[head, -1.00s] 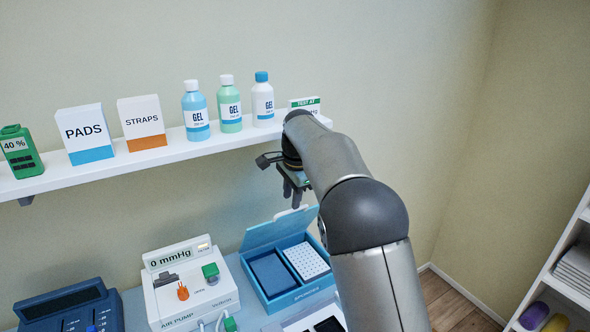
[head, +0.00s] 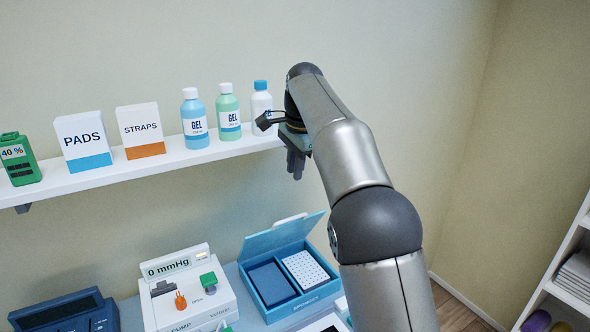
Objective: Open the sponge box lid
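The sponge box (head: 296,307) is a blue box on the worktop in the lower middle of the head view. Its lid (head: 283,236) stands raised and tilted back at the rear, with a white tab on its upper edge. Inside are a dark blue block (head: 271,284) and a white dotted block (head: 305,270) side by side. My gripper (head: 296,172) hangs pointing down above the lid, apart from it, near the shelf's front edge. Its fingers are dark, small and seen close together, so I cannot tell whether they are open.
A shelf (head: 115,177) above holds a green device, a pads box (head: 84,141), a straps box (head: 142,130) and gel bottles (head: 195,118). An air pump unit (head: 190,300) stands left of the sponge box. A dark blue device (head: 62,312) is at lower left.

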